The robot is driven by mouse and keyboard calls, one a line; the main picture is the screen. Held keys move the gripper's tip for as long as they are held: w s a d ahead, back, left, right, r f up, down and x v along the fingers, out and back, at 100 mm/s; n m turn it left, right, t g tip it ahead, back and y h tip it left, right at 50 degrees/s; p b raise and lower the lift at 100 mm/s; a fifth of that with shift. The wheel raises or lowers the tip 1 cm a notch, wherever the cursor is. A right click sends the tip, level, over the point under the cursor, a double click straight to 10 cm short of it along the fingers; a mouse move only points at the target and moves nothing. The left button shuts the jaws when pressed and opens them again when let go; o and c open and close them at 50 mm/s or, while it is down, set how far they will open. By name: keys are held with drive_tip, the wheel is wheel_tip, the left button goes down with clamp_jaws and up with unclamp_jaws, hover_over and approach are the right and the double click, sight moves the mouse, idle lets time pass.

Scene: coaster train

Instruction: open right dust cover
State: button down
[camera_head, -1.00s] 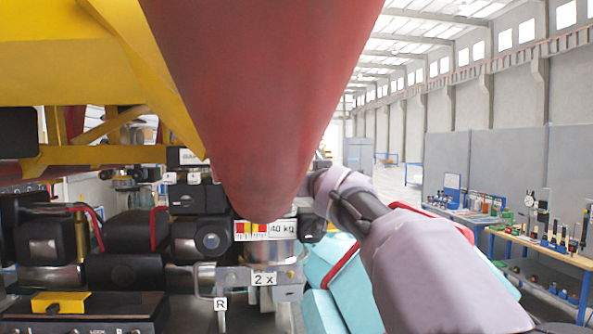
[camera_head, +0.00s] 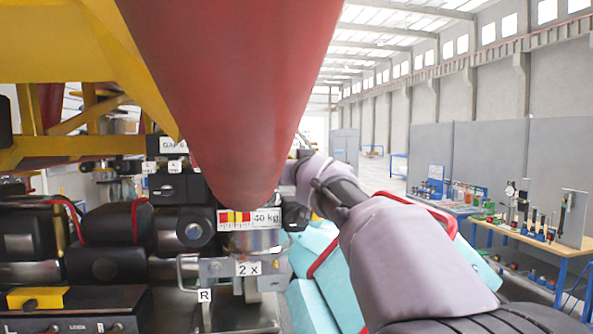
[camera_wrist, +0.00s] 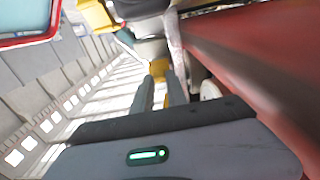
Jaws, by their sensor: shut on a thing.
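My arm (camera_head: 415,265) reaches from the lower right to behind the big red tapered body (camera_head: 235,100), which hides its end in the head view. In the wrist view my gripper (camera_wrist: 160,72) has its two grey fingers close together at a small yellowish part. The part is blurred and mostly covered, so I cannot tell its shape. I cannot tell which part is the right dust cover. A small tag marked R (camera_head: 205,296) hangs on a metal loop at the lower left, beside a metal bracket marked 2 x (camera_head: 248,268).
The red body runs close beside my gripper in the wrist view (camera_wrist: 260,60). A yellow frame (camera_head: 60,60) and black couplers (camera_head: 105,240) fill the left. A workbench (camera_head: 535,245) stands far right.

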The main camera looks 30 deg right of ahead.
wheel_tip(320, 180, down, 3)
drive_tip(key=t+b, duration=0.1)
drive_tip(key=b, duration=0.7)
drive_tip(key=shift+r+t, duration=0.2)
drive_tip(key=shift+t, duration=0.1)
drive_tip(key=t+b, duration=0.1)
drive_tip(key=b, duration=0.4)
drive_tip(key=shift+w+f+h+b, duration=0.1)
drive_tip(key=shift+f+h+b, duration=0.3)
drive_tip(key=t+b, duration=0.1)
drive_tip(key=b, duration=0.3)
drive_tip(key=shift+w+f, duration=0.1)
drive_tip(key=shift+f, duration=0.05)
drive_tip(key=t+b, duration=0.1)
drive_tip(key=b, duration=0.4)
drive_tip(key=shift+w+t+h, duration=0.1)
drive_tip(key=shift+t+h, duration=0.2)
drive_tip(key=shift+h, duration=0.1)
drive_tip(key=shift+d+b, duration=0.1)
drive_tip(key=shift+b, duration=0.3)
drive_tip(key=shift+t, duration=0.3)
drive_tip(key=c, duration=1.3)
unclamp_jaws()
drive_tip(key=shift+w, duration=0.1)
